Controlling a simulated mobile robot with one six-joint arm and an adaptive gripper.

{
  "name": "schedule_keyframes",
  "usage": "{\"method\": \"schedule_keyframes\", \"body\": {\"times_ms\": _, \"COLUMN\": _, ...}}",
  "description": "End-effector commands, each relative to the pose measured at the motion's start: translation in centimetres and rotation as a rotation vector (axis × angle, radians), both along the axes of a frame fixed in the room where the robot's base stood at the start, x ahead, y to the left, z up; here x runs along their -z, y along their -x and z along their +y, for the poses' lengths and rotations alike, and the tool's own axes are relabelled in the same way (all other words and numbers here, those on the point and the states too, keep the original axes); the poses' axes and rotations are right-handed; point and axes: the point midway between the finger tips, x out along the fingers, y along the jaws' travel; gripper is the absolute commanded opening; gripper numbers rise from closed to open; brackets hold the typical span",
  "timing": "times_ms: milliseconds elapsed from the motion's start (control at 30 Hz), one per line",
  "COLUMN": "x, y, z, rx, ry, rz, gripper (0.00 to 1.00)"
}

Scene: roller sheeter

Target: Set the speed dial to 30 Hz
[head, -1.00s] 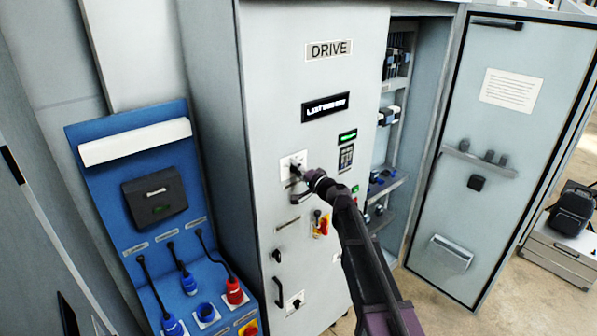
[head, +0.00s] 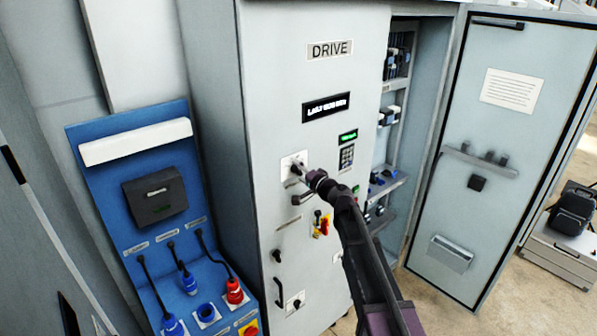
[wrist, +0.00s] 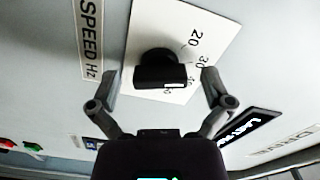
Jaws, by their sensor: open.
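The speed dial is a black knob (wrist: 158,70) on a white scale plate (wrist: 150,25). The plate also shows on the drive cabinet door in the head view (head: 288,160). The numbers 20, 30 and 40 can be read on the right side of the plate in the wrist view. A white mark sits at the knob's lower right edge; the exact value it points to cannot be told. My gripper (wrist: 159,78) is open, with one finger on either side of the knob and visible gaps between. In the head view my gripper (head: 304,173) hides part of the dial.
A "SPEED Hz" label (wrist: 91,38) is beside the plate. The drive door carries a text display (head: 326,107), a keypad (head: 346,158), a red-yellow switch (head: 322,225) and a handle (head: 278,292). A blue socket panel (head: 100,190) stands left; an open cabinet door (head: 480,130) is right.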

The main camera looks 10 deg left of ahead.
Motion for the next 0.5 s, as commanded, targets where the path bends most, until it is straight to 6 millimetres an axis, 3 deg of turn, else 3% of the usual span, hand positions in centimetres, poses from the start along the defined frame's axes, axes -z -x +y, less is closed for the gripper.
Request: {"method": "schedule_keyframes", "body": {"times_ms": 500, "x": 0.0, "y": 4.5, "z": -5.4, "rx": 0.002, "ry": 0.000, "rz": 0.000, "gripper": 1.00}}
